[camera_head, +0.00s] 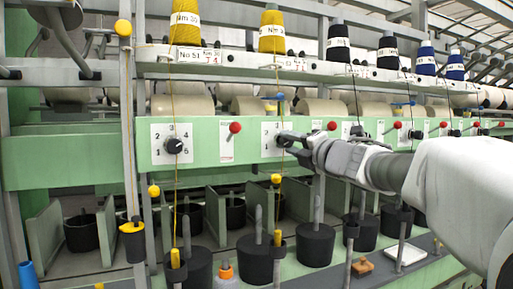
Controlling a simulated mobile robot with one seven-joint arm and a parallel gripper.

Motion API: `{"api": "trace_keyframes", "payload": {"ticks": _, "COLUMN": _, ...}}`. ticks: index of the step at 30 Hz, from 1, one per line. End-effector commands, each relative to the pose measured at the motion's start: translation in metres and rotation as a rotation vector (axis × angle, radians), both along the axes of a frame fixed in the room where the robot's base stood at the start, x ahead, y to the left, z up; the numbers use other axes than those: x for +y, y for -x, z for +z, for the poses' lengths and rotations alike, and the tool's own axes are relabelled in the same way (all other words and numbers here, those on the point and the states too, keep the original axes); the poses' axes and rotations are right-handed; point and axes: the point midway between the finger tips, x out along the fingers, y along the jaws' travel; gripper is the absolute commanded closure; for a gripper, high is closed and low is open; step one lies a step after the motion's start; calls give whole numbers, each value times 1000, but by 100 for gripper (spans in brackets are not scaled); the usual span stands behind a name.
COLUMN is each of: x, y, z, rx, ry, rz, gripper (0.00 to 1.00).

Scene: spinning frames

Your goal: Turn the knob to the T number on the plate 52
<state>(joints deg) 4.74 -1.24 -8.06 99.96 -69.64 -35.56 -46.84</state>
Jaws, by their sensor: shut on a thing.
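My gripper (290,140) is shut on the black knob (282,140) of the second dial from the left. The dial's white plate (267,133) shows a 1 at its lower left, but my gripper hides its right side and the knob's pointer. Above, on the white rail, the first label reads No 51 (188,54). The label on the rail above the gripped knob (278,62) is too small to read surely; a red T mark (300,66) sits at its right, its number unclear.
Left is another dial plate (158,132) with a black knob (174,146) and numbers around it. A red ball lever (332,126) stands close right of my gripper, another (235,128) to its left. Yellow thread and a yellow stopper (276,179) hang near the gripped dial.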

Motion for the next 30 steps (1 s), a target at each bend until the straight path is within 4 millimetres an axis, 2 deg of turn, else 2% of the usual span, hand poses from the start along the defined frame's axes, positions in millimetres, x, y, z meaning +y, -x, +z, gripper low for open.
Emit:
{"api": "trace_keyframes", "payload": {"ticks": 19, "x": 0, "y": 0, "z": 1, "rx": -19, "ry": 51, "rz": 1, "gripper": 100}}
{"api": "trace_keyframes", "payload": {"ticks": 20, "x": 0, "y": 0, "z": 1, "rx": -19, "ry": 51, "rz": 1, "gripper": 58}}
{"api": "trace_keyframes", "payload": {"ticks": 21, "x": 0, "y": 0, "z": 1, "rx": -19, "ry": 51, "rz": 1, "gripper": 51}}
{"api": "trace_keyframes", "payload": {"ticks": 24, "x": 0, "y": 0, "z": 1, "rx": -18, "ry": 51, "rz": 1, "gripper": 33}}
{"api": "trace_keyframes", "payload": {"ticks": 25, "x": 0, "y": 0, "z": 1, "rx": -17, "ry": 50, "rz": 1, "gripper": 30}}
{"api": "trace_keyframes", "payload": {"ticks": 30, "x": 0, "y": 0, "z": 0, "rx": -17, "ry": 50, "rz": 1, "gripper": 30}}
